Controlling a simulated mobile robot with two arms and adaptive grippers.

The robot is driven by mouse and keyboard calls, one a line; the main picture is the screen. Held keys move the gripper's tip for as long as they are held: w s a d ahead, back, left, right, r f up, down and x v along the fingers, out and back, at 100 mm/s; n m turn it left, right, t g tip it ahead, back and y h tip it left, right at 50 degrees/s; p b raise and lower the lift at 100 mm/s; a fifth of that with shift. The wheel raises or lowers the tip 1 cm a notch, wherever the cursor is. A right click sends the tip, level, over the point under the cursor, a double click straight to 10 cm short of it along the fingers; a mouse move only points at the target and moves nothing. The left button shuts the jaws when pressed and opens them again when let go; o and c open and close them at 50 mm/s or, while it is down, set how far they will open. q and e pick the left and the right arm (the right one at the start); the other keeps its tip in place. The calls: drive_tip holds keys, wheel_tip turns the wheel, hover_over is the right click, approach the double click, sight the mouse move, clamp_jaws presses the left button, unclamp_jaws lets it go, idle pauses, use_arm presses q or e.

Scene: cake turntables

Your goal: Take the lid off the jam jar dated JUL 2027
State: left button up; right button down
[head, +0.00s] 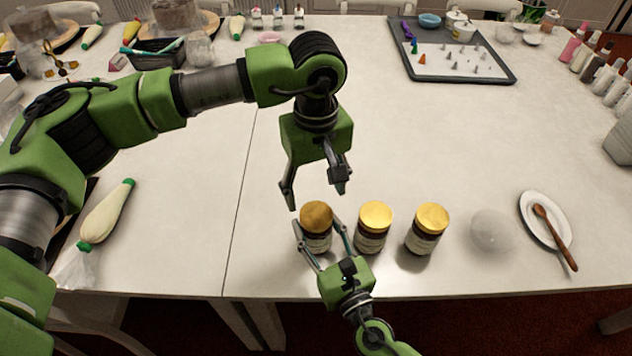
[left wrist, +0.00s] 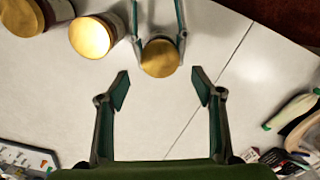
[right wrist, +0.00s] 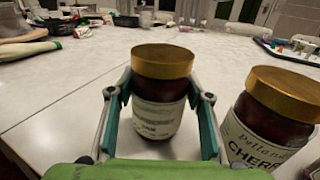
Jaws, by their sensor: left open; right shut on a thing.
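Three jam jars with gold lids stand in a row near the table's front edge: a left jar (head: 317,239), a middle jar (head: 370,240) and a right jar (head: 424,241). My right gripper (head: 316,228) is shut on the left jar's body, its fingers on both sides below the lid (right wrist: 162,61). My left gripper (head: 316,197) is open and empty, just above and behind that lid; the left wrist view also shows the lid (left wrist: 160,58) beyond its fingertips. The neighbouring jar's label (right wrist: 258,145) begins "CHER". I cannot read any date.
A glass dome-like thing (head: 492,230) and a white plate (head: 530,205) with a wooden spoon (head: 553,236) lie to the right. A piping bag (head: 106,214) lies at left. A grey tray (head: 491,73) with nozzles is at the back. The table's middle is clear.

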sight(316, 214)
use_arm(q)
drive_tip(key=shift+f, duration=3.15)
drive_tip(key=c, duration=1.1)
drive_tip(key=shift+c, duration=0.2)
